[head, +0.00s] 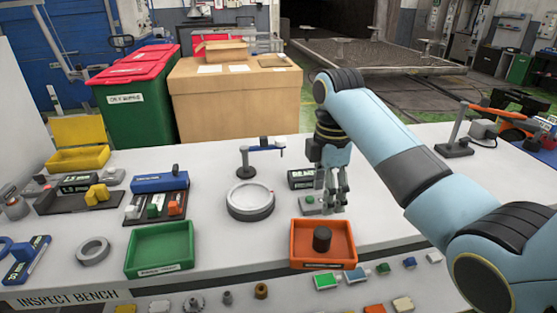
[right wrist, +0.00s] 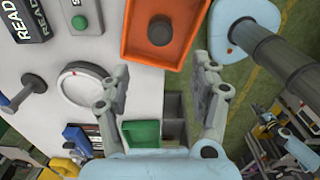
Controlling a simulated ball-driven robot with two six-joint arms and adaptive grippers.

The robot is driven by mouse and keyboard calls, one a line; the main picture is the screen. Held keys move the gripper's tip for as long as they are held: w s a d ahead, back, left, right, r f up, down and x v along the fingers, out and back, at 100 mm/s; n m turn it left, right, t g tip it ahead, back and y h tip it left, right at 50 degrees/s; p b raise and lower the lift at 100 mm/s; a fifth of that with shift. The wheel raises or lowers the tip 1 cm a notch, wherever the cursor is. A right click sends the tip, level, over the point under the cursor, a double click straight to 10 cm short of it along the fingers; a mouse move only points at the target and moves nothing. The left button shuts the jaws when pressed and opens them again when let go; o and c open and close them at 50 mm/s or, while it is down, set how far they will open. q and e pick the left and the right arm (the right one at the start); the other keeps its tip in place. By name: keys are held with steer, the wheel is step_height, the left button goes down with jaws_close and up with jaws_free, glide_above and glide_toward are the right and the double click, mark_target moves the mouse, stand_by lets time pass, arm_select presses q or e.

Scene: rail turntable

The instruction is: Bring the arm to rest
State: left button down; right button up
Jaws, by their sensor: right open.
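My right arm reaches in from the right in the head view. Its gripper (head: 333,204) points down over the bench, beside a small grey box with a green button (head: 309,203) and behind the orange tray. In the right wrist view the two fingers of this gripper (right wrist: 160,92) are spread wide with nothing between them. The button box (right wrist: 80,22) shows there at the upper left, apart from the fingers. I cannot tell from the head view whether the gripper touches the box. My left gripper is not in view.
The orange tray (head: 344,258) holds a dark cylinder (head: 322,238). A round turntable (head: 250,212), a blue-armed stand (head: 245,165) and a green tray (head: 160,264) stand to the left. Cardboard boxes (head: 235,105) are behind the bench. The bench top right of the gripper is partly clear.

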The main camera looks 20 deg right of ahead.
steer(key=s+a+f+m+t, duration=0.1)
steer(key=s+f+m, duration=0.1)
steer(key=s+m, duration=0.3)
steer(key=s+f+m+t, duration=0.1)
steer(key=s+f+m, duration=0.1)
steer(key=s, duration=0.6)
steer(key=s+a+r+m+t, duration=0.1)
steer(key=s+r+m, duration=0.25)
steer(key=s, duration=0.35)
steer(key=s+a+r+m+t, duration=0.1)
steer(key=s+r+m, duration=0.1)
steer(key=s+m, duration=0.3)
steer(key=s+d+f+g+h+b, duration=0.2)
steer(key=f+b, duration=1)
steer(key=f, duration=2.8)
steer(key=s+d+f+g+y+b, duration=0.1)
steer(key=s+f+b, duration=0.6)
steer(key=s+f, duration=1.2)
step_height(320, 180, down, 3)
steer(key=shift+s+d+f+b, duration=0.2)
steer(key=shift+s+d+b, duration=0.15)
steer(key=shift+b, duration=0.05)
